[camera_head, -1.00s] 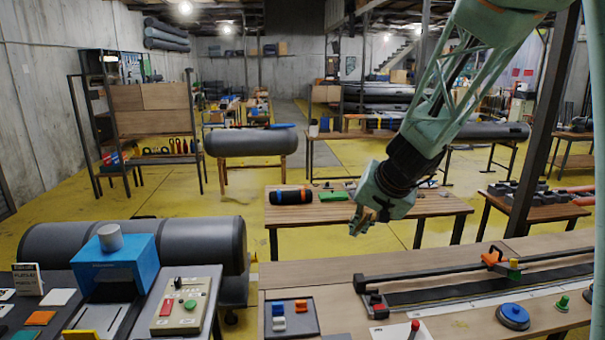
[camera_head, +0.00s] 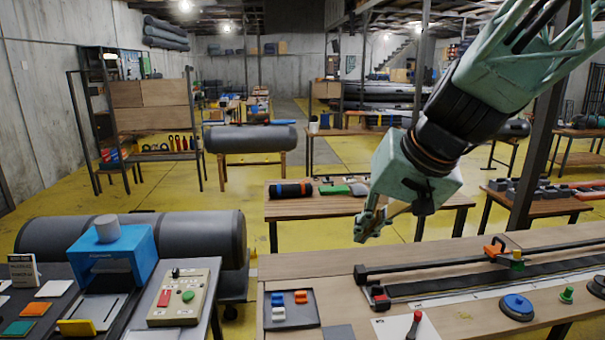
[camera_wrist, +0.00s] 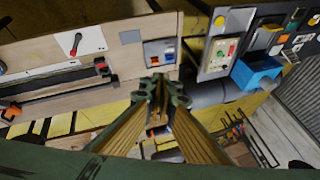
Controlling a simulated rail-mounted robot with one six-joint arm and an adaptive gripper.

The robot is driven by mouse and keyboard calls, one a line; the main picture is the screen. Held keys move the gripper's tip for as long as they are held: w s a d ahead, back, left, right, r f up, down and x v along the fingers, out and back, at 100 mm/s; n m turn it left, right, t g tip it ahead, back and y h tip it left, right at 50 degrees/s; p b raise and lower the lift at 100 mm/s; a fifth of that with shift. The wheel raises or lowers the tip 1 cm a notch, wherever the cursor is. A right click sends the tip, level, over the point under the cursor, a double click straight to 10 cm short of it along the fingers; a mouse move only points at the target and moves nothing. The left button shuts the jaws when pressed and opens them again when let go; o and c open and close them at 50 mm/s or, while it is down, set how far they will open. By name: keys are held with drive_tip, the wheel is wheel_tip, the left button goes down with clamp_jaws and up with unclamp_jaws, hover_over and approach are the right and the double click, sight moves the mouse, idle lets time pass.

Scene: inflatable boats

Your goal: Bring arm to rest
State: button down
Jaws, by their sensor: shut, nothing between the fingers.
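My gripper (camera_head: 368,222) is green with tan fingers and hangs from my arm right of the middle in the head view. Its fingers are shut with nothing between them. It is in the air, apart from the benches, between the wooden table (camera_head: 290,211) behind and the front workbench (camera_head: 338,270). In the wrist view my gripper (camera_wrist: 158,92) reaches up from the bottom, its tips together over the workbench edge near the small tray with blue and orange pieces (camera_wrist: 160,52).
A blue machine (camera_head: 112,257) and a control box with red and green buttons (camera_head: 183,297) stand at the left. A long rail fixture (camera_head: 440,266) lies on the workbench. A dark post (camera_head: 545,150) stands at the right, behind my arm. Yellow floor (camera_head: 330,241) is clear between the benches.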

drive_tip(key=s+d+f+h+b, duration=0.1)
drive_tip(key=s+d+f+b, duration=0.1)
drive_tip(key=s, duration=0.8)
drive_tip(key=s+d+f+n+g+h+b, duration=0.1)
drive_tip(key=s+d+b, duration=0.2)
drive_tip(key=s, duration=0.8)
drive_tip(key=s+d+f+h+b, duration=0.1)
drive_tip(key=s+d+f+b, duration=0.1)
drive_tip(key=s, duration=0.8)
drive_tip(key=shift+s+d+f+g, duration=0.3)
drive_tip(key=shift+s+d+f, duration=0.05)
drive_tip(key=shift+d, duration=0.3)
